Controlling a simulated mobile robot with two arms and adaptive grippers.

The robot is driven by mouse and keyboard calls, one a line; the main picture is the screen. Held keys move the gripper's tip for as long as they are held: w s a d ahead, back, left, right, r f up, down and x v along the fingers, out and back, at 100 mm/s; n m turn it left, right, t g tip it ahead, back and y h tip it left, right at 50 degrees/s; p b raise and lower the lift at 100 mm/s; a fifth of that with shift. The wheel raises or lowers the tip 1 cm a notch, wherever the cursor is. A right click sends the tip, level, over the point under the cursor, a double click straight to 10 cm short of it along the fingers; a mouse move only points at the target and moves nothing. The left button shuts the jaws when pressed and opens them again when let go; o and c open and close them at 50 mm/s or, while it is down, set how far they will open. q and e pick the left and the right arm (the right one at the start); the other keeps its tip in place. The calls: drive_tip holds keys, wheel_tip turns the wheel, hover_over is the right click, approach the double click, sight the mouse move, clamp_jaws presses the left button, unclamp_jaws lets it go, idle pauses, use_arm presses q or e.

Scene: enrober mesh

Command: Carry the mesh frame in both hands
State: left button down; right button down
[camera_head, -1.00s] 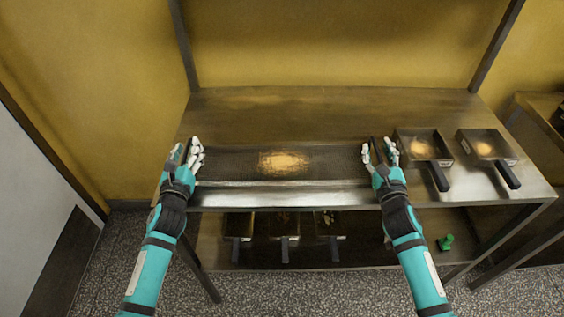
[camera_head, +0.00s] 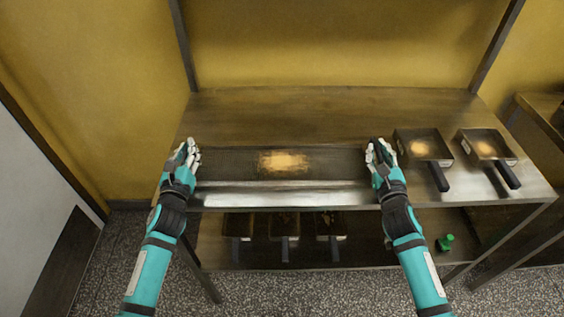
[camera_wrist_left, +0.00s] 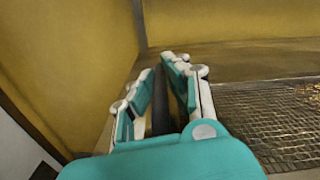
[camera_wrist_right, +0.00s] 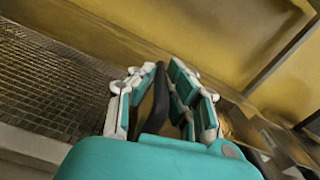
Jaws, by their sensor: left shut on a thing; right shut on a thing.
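The mesh frame (camera_head: 230,165) lies flat at the front of the metal table, with a brown-gold patch (camera_head: 284,162) in its middle. Its mesh shows in the left wrist view (camera_wrist_left: 275,115) and in the right wrist view (camera_wrist_right: 50,85). My left gripper (camera_head: 187,150) is shut on the frame's dark left handle (camera_wrist_left: 160,105). My right gripper (camera_head: 379,150) is shut on its dark right handle (camera_wrist_right: 158,100). The fingers hide part of each handle. I cannot tell whether the frame is clear of the tabletop.
Two square pans (camera_head: 422,147) (camera_head: 486,147) with dark handles stand on the table (camera_head: 300,108) right of my right gripper. Several more pans (camera_head: 284,226) and a green object (camera_head: 445,242) are on the lower shelf. The table's back is clear. Uprights (camera_head: 496,48) rise behind.

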use_arm(q)
drive_tip(key=shift+r, duration=0.25)
use_arm(e)
drive_tip(key=shift+r, duration=0.3)
